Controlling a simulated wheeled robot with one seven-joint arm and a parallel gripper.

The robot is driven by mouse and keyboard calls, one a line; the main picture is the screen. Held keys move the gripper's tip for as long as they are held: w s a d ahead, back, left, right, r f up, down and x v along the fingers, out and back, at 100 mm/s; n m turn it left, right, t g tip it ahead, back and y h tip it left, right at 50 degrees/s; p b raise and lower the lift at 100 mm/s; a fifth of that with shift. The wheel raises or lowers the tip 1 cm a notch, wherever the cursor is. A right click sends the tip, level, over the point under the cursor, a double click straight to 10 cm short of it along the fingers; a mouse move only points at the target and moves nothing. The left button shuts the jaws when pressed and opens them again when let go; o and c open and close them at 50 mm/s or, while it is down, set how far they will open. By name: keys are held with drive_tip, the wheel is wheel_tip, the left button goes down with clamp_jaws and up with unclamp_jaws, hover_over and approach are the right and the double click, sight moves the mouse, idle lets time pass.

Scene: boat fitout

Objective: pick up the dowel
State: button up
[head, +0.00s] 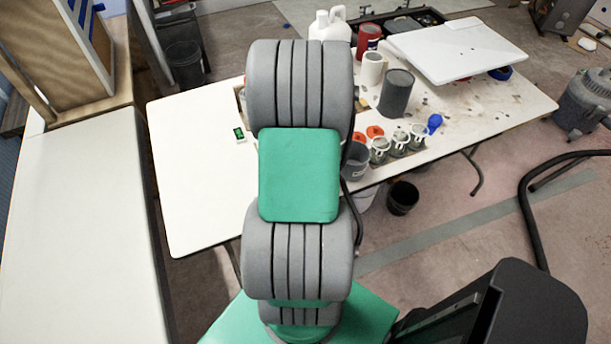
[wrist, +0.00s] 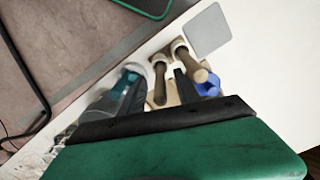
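In the wrist view my gripper (wrist: 155,88) points at the table, its two dark fingers apart. Brown rod-like pieces with pale ends show around the fingers. One rod (wrist: 160,82) appears between the fingers, and another (wrist: 180,52) lies farther off. A light wooden round end (wrist: 201,75) shows beside the right finger. I cannot tell for sure which of these is the dowel. No piece is clearly gripped. In the head view my arm hides my gripper and the pieces under it.
A teal item (wrist: 130,80) is by the left finger, a blue one (wrist: 211,87) to the right. A grey square (wrist: 207,31) lies beyond. On the white table (head: 190,180) stand a dark can (head: 396,93), a white jug (head: 330,27) and several cups. The table's left part is mostly clear.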

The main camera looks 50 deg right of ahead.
clamp_jaws()
idle(0.4)
